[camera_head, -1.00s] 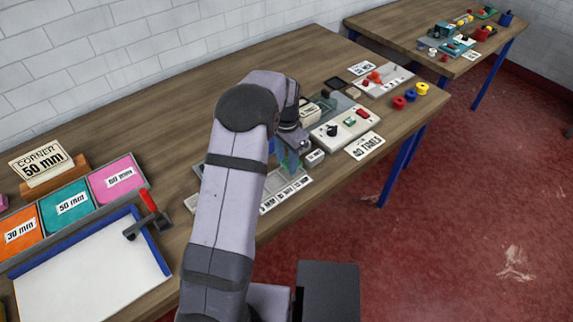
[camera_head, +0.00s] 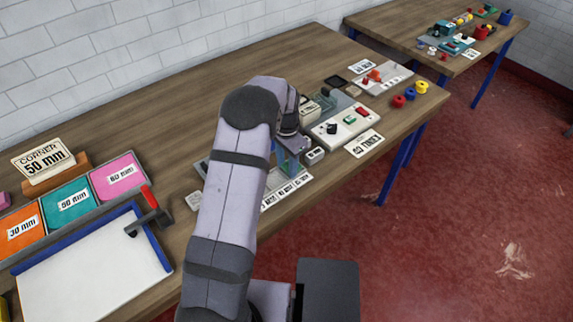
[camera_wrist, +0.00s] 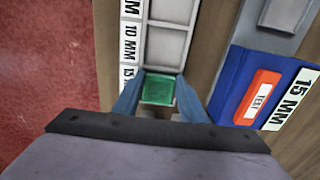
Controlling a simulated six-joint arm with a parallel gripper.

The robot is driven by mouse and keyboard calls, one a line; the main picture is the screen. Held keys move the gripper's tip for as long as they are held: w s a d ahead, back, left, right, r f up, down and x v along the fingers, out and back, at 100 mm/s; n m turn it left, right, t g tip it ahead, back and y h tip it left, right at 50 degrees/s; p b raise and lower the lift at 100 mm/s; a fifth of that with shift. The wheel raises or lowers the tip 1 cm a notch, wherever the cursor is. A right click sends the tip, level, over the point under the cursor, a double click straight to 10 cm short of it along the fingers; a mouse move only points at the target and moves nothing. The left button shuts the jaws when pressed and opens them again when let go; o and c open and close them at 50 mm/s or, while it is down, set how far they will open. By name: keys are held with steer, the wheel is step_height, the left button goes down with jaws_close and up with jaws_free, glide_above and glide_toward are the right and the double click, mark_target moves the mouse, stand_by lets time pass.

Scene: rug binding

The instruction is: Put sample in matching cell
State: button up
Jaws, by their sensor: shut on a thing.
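My gripper (camera_wrist: 158,100) is shut on a green square sample (camera_wrist: 159,90), held between its two blue fingers. The grey tray (camera_wrist: 168,63) has a row of cells, and labels run along one side; "10 MM" and part of a "15" label are readable. The sample is over or at the cell nearest the gripper; I cannot tell its height or whether it touches the tray. In the head view my gripper (camera_head: 288,150) is low over the labelled tray (camera_head: 287,190), and my arm hides much of it.
A blue fixture with an orange tag and a "15 MM" label (camera_wrist: 289,101) lies right of the tray in the wrist view. In the head view a white control box (camera_head: 340,128) stands beyond, with coloured spools (camera_head: 410,94) farther right.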

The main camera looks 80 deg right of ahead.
mark_target(287, 168)
steer(key=o, duration=0.9)
steer(key=shift+a+f, duration=0.3)
steer(key=shift+f, duration=0.35)
steer(key=shift+o, duration=1.1)
steer(key=shift+w, duration=0.1)
steer(key=shift+s+d+r+p, duration=0.1)
steer(key=shift+s+r+p, duration=0.1)
steer(key=shift+r+p, duration=0.3)
steer(key=shift+d+r+b, duration=0.15)
steer(key=shift+r+b, duration=0.25)
steer(key=shift+b, duration=0.1)
step_height(287, 168, up, 12)
steer(key=b, duration=0.3)
steer(key=shift+w+d+f, duration=0.1)
